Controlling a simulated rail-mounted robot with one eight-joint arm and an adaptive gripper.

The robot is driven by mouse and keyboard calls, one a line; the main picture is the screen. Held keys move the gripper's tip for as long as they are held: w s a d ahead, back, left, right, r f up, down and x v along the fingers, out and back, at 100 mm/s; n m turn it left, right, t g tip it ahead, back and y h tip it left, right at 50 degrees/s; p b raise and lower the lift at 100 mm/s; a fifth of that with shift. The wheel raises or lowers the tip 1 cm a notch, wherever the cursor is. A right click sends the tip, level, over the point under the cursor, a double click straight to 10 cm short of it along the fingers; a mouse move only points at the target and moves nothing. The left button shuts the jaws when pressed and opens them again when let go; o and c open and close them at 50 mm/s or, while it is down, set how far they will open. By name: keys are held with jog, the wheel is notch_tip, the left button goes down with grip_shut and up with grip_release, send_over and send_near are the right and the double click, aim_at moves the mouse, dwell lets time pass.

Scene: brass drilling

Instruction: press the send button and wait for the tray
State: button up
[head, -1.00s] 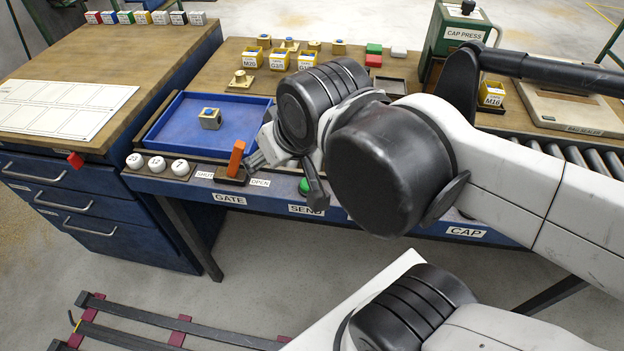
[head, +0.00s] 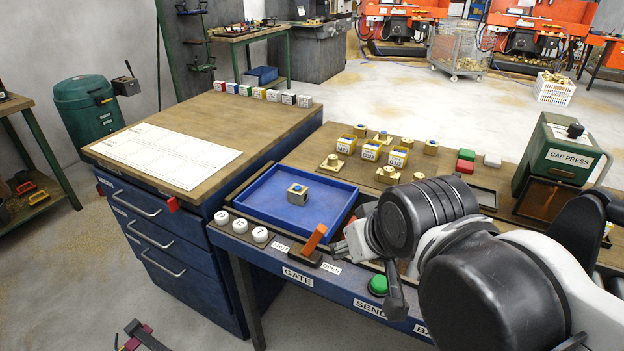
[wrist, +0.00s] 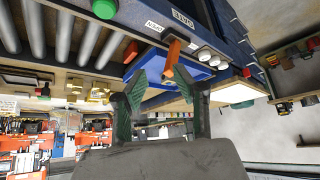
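The green send button (head: 378,285) sits on the bench's front ledge by the SEND label (head: 370,309), just below my wrist. It also shows at the top of the wrist view (wrist: 104,9). The blue tray (head: 258,217) lies on the bench with one metal block (head: 298,194) in it. The orange gate lever (head: 314,240) leans over between the SHUT and OPEN labels. My gripper (head: 339,249) is just right of the lever. In the wrist view my gripper (wrist: 162,80) has its fingers apart with nothing held; the lever (wrist: 172,57) appears beyond them.
White numbered knobs (head: 240,226) stand left of the lever. Yellow bins (head: 371,150) and brass parts stand behind the tray. A drawer cabinet (head: 170,235) adjoins the bench at left.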

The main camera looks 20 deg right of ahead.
jog(key=shift+d+r, duration=0.1)
jog(key=c, duration=0.5)
jog(key=shift+w+d+r+n+g+p, duration=0.1)
jog(key=shift+w+d+n+g+p, duration=0.1)
jog(key=shift+n+g+p, duration=0.1)
grip_shut()
jog(key=w+d+n+g+p, duration=0.1)
jog(key=d+n+g+p, duration=0.5)
jog(key=d+n, duration=0.2)
jog(key=shift+w+d+f+g+p, duration=0.25)
jog(key=shift+d+g+p, duration=0.05)
jog(key=shift+d+p, duration=0.05)
